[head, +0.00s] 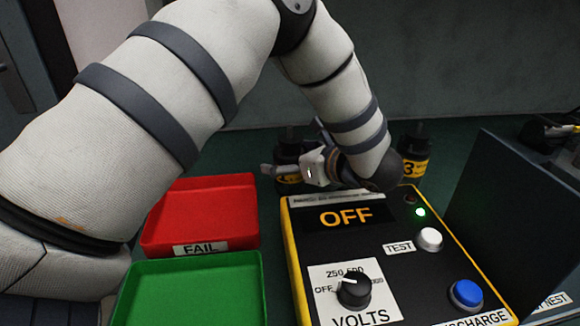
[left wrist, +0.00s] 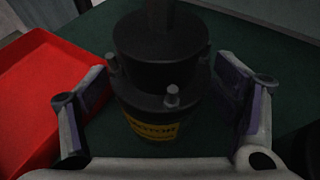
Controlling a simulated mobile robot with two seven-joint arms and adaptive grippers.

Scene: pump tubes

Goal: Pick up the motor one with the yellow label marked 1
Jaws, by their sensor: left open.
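A black motor with a yellow label (left wrist: 155,127) stands upright between the two fingers of my left gripper (left wrist: 163,95) in the left wrist view. The label's word looks like MOTOR; its number cannot be read. Both fingers are spread, with visible gaps on either side of the motor. In the head view this motor (head: 288,147) is partly hidden behind my left gripper, beyond the red tray. A second black motor (head: 415,150) with a yellow label marked 3 stands farther right, partly hidden by my left arm. My right gripper cannot be made out.
A red FAIL tray (head: 252,215) and a green tray (head: 257,290) lie at left. A black and yellow tester (head: 380,248) reading OFF, with a dial and buttons, stands in front of the motors. A dark panel (head: 510,210) rises at right. Green table shows between the motors.

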